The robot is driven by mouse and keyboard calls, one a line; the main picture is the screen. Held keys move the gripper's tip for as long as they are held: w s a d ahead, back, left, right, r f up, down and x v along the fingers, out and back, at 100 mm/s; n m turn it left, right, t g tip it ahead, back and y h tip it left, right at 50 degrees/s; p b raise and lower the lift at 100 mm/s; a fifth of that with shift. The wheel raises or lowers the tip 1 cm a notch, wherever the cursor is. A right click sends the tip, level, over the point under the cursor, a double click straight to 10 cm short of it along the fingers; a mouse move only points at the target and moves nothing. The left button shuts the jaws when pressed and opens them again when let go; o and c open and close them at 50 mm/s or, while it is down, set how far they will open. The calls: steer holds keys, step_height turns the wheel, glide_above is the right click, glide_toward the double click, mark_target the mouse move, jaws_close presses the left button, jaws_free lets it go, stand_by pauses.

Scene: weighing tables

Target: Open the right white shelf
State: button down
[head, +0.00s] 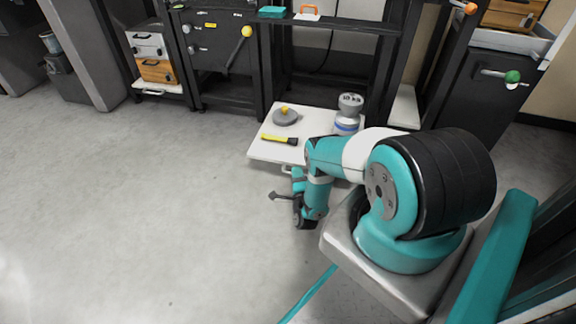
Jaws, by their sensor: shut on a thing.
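The right white shelf (268,150) is a flat white board at floor height below the black rack. It stands well out in front of the rack. A small pale handle (287,170) shows at its front edge. My gripper (292,174) is at that front edge, shut on the handle. My wrist and arm hide the fingertips in part and cover the shelf's right front corner.
On the shelf are a grey disc with a yellow knob (285,116), a yellow and black flashlight (279,139) and a grey-blue cylinder (347,113). Another white shelf (158,88) sits under crates at left. Floor at left is clear.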

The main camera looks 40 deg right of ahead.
steer(key=shift+s, duration=0.3)
steer(key=c, duration=1.2)
jaws_free()
steer(key=shift+w+a, duration=0.1)
